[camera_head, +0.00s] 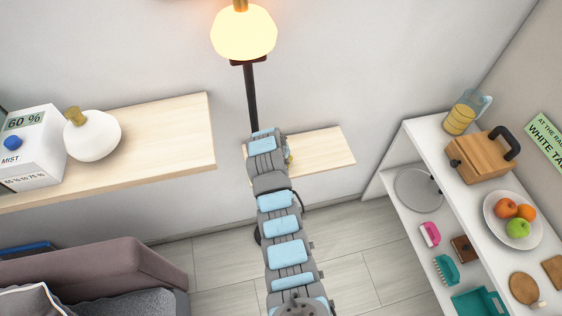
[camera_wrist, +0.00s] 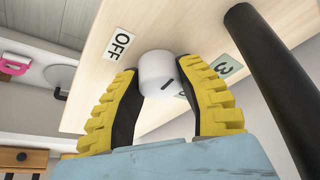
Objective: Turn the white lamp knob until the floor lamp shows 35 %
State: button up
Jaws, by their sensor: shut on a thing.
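The white knob (camera_wrist: 160,70) sits on a light wooden board (camera_wrist: 170,30) in the wrist view, between the yellow fingers of my gripper (camera_wrist: 158,76), which is shut on it. A short dark mark shows on the knob's lower right. An "OFF" label (camera_wrist: 122,43) is at its upper left. Another label (camera_wrist: 226,66), partly hidden by a finger, is at its right; only a "3" is readable. The floor lamp (camera_head: 243,34) glows warm yellow in the head view. No lamp percentage is readable.
The lamp's dark pole (camera_wrist: 268,75) runs close to my gripper's right. A white mister (camera_head: 32,150) reading "60 %" and a round white vessel (camera_head: 92,136) stand on the left shelf (camera_head: 165,140). A white shelf unit (camera_head: 440,145) stands at right.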

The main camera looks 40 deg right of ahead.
jog(key=shift+a+f+m+g+b, duration=0.1)
jog(key=shift+f+m+g+b, duration=0.15)
jog(key=shift+m+b, duration=0.45)
jog(key=shift+r, duration=0.1)
jog(key=o, duration=1.2)
jog(key=shift+r, duration=0.1)
jog(key=shift+a+r, duration=0.1)
jog(key=shift+r, duration=0.45)
jog(key=w+v, duration=0.1)
jog(key=v, duration=0.9)
jog(key=shift+s+a+r, duration=0.3)
jog(key=shift+s+r, duration=0.05)
jog(key=shift+s, duration=0.15)
jog(key=shift+d, duration=0.15)
